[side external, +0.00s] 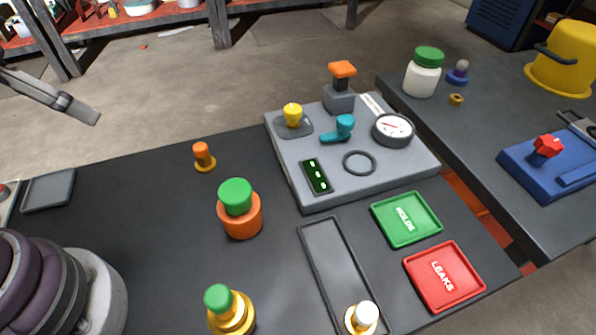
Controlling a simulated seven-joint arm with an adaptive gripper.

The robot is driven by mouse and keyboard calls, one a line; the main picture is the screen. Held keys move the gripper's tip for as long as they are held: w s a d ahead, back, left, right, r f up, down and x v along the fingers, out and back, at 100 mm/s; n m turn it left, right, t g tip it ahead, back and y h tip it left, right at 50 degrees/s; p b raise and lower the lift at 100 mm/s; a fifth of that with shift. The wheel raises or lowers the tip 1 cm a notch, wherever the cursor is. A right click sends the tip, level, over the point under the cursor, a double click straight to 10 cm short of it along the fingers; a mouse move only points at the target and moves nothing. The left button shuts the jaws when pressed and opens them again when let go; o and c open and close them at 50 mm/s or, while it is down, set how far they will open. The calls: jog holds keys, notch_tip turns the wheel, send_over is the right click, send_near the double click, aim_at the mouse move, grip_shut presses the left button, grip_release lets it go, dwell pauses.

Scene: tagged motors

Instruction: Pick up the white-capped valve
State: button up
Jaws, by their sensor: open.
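The white-capped valve (362,317) stands upright at the bottom of the side external view, with a white cap on a gold body. It is at the near end of a narrow dark tray (328,258), and its lower edge is cut off by the frame. Part of my gripper (78,103) shows at the upper left, above the far edge of the table. It is open and empty, far from the valve; the rest of it is outside the frame.
Green-capped valves (238,210) (228,312) and a small orange one (203,157) stand left of the tray. A grey test panel (290,165) is behind it. The green HOLDS tray (406,219) and red LEAKS tray (444,276) lie right.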

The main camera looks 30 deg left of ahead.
dwell(0.3)
jog(key=shift+o, duration=0.4)
jog(key=m+g+h, duration=0.4)
jog(key=m+g, duration=0.2)
jog(key=m, duration=1.2)
send_near(361, 309)
jog(key=f, duration=0.1)
jog(key=x, duration=1.1)
jog(key=shift+d, duration=0.25)
grip_shut()
